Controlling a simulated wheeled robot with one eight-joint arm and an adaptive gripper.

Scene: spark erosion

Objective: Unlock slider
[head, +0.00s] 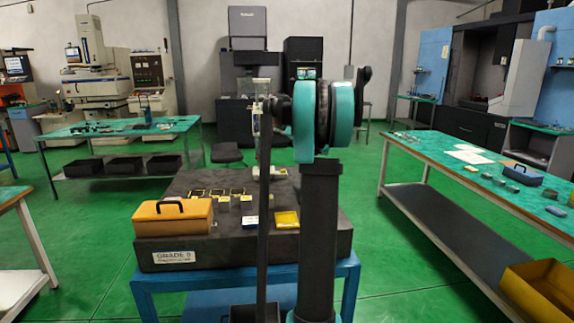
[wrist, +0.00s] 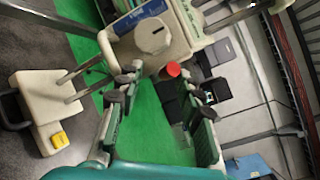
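In the wrist view a cream slider (wrist: 180,35) rides on metal rods. It carries a round pale dial (wrist: 153,37), a blue label and a red knob (wrist: 173,69). The rods run from a cream base (wrist: 45,105) with a yellow block and a black handle, at the left. My gripper (wrist: 165,92) is open, with one finger on each side of the red knob's line. Nothing is between the fingers, and the knob appears just beyond the tips. I cannot tell the exact gap. In the head view my arm hides most of the instrument and the gripper.
A dark granite plate (head: 180,255) on a blue stand bears a yellow case (head: 172,217), a yellow tray (head: 287,219) and small blocks. Green-topped benches stand at left (head: 125,128) and right (head: 490,180).

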